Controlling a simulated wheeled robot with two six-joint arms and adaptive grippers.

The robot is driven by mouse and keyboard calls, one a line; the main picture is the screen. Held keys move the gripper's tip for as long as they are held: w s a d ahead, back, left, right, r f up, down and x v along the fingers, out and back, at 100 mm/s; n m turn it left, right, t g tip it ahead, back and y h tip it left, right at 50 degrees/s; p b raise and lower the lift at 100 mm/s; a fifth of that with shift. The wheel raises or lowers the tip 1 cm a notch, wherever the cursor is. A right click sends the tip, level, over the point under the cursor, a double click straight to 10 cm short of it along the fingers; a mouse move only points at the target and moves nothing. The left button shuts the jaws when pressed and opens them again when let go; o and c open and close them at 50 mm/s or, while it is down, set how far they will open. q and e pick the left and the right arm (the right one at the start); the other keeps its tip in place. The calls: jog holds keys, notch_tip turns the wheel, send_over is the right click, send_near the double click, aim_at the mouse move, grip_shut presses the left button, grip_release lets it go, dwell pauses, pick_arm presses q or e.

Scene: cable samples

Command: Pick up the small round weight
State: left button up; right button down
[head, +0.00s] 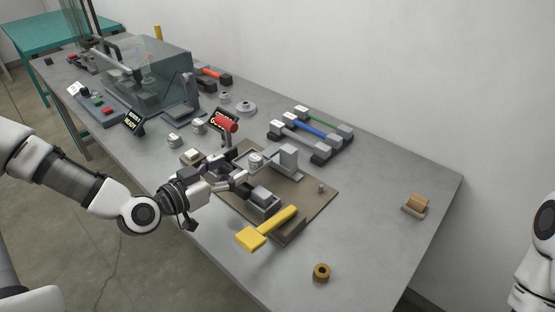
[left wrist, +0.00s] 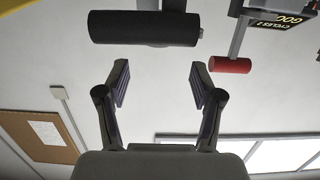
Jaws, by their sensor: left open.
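Several small round grey metal weights show in the head view: two near the back, one (head: 225,97) and a wider one (head: 246,108), and two nearer the front edge, one (head: 199,127) and another (head: 174,140). A further round metal piece (head: 256,160) sits on the brown board just beyond my left gripper (head: 243,176). I cannot tell which one the task means. My left gripper is open, low over the board's left side. In the left wrist view nothing shows between its fingers (left wrist: 158,85). My right gripper is out of view.
The brown board (head: 318,198) holds a fixture with a yellow handle (head: 268,229). A red-handled lever (head: 227,124) stands behind my gripper. A brass ring (head: 321,271) and wooden block (head: 416,203) lie right. The table's right part is mostly clear.

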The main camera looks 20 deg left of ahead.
aim_at(254, 158)
pick_arm(q)
jog(key=b+x, duration=0.1)
jog(key=x, duration=0.2)
jog(key=shift+d+f, duration=0.1)
jog(key=shift+d, duration=0.05)
jog(key=x, duration=0.4)
jog(key=shift+w+b, duration=0.15)
jog(key=shift+b, duration=0.2)
jog(key=c, duration=0.3)
grip_shut()
